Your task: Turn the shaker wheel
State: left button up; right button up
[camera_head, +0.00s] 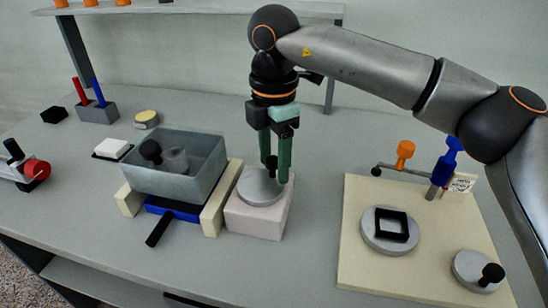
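The shaker wheel (260,187) is a grey disc on top of a pale block (257,218), just right of the shaker. Its black knob (271,163) stands up on the disc. My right gripper (275,170) points straight down over the wheel, with its green fingers on either side of the knob. Whether the fingers touch the knob or stand a little apart from it cannot be told. The shaker's clear grey tub (180,185) holds a black piece and a grey cup, above a blue plate (172,209) between cream rails. My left gripper is not in view.
A cream board (362,261) at right carries a grey disc with a black square frame, another knobbed wheel (476,271), and an orange and blue crank. At left are a rack (98,112) with red and blue rods, a white block and a red wheel. A shelf spans the back.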

aim_at(274, 159)
jog(key=shift+r, duration=0.1)
jog(key=shift+r, duration=0.3)
notch_tip(274, 159, up, 12)
jog(key=p, duration=0.2)
jog(key=shift+s+f, duration=0.1)
jog(key=shift+f, duration=0.1)
